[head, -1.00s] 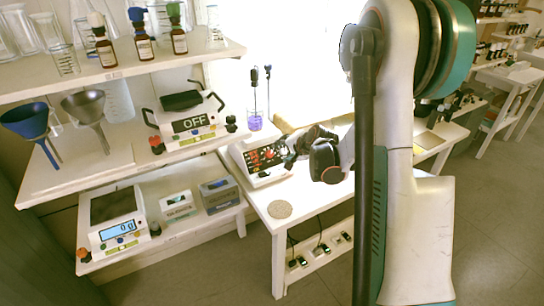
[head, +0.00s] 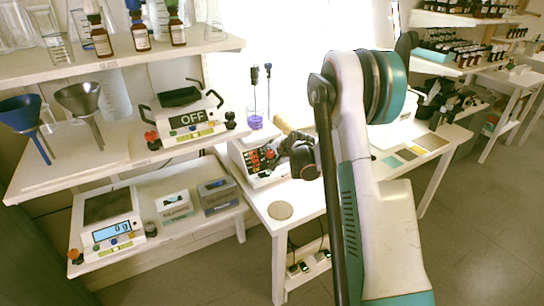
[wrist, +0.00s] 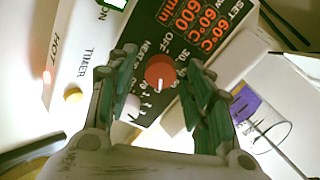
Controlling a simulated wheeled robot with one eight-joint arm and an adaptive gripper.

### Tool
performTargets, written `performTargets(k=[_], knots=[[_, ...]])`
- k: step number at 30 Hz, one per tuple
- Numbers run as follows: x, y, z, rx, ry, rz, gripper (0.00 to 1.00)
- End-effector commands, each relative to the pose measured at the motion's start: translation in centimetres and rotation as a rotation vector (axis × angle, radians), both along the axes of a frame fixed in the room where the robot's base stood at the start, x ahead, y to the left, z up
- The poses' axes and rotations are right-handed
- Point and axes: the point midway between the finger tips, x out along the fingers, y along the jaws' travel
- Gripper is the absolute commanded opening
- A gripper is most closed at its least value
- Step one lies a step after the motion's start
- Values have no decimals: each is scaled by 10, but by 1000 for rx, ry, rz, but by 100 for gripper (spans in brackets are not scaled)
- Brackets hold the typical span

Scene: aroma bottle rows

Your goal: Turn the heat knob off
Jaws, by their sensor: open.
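The device (head: 262,178) with the heat knob is a white box with a dark front panel, on the low white table in the head view. In the wrist view its panel (wrist: 190,12) shows red lit readings. A red knob (wrist: 160,70) with a pale pointer mark sits beside the OFF and HEAT lettering. A smaller white knob (wrist: 130,107) is below it. My gripper (wrist: 163,62) is open, with one finger on each side of the red knob in this view; contact cannot be told. In the head view my gripper (head: 277,151) is at the panel and hides part of it.
A round cork mat (head: 280,210) lies at the table front. Shelves at left hold a scale (head: 110,222), funnels and bottles.

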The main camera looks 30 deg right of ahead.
Motion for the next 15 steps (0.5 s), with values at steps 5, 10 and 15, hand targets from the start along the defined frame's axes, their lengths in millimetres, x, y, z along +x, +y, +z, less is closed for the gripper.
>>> performTargets(k=[5,10,15], knots=[[1,0,0,0,0,0,47],[0,0,0,0,0,0,24],[0,0,0,0,0,0,3]])
